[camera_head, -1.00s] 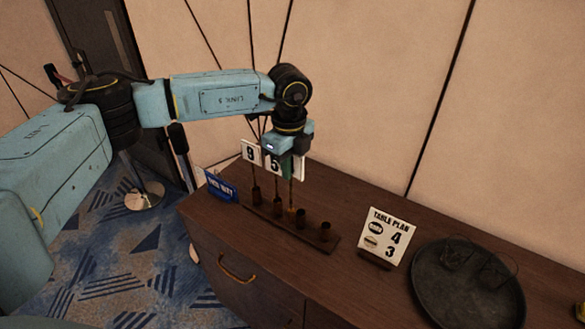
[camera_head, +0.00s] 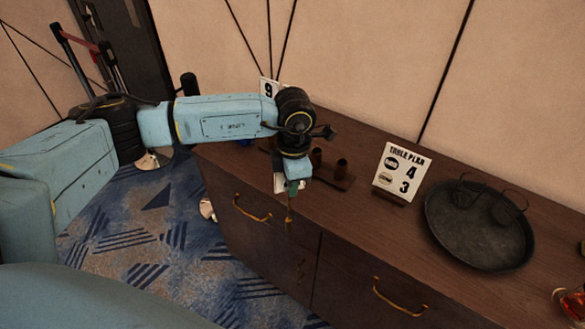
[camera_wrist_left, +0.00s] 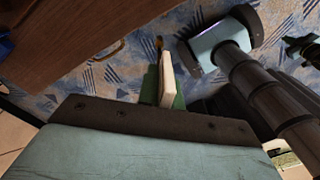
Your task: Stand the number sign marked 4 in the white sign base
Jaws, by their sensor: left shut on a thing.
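My left gripper (camera_head: 292,185) is shut on a number sign (camera_head: 280,183), held in front of the sideboard's front edge with its thin stem pointing down. Its number cannot be read. In the left wrist view the sign (camera_wrist_left: 167,82) shows nearly edge-on, pale, beside a green finger pad. A sign marked 9 (camera_head: 268,88) stands behind my arm, and the rest of its row is hidden. The rack of dark cups (camera_head: 340,170) is partly covered by my gripper. I cannot see a white sign base. My right gripper is not in view.
A table plan card (camera_head: 400,172) showing 4 and 3 stands on the dark sideboard (camera_head: 345,225). A round black tray (camera_head: 480,240) with wire-framed items lies to its right. Patterned carpet lies below.

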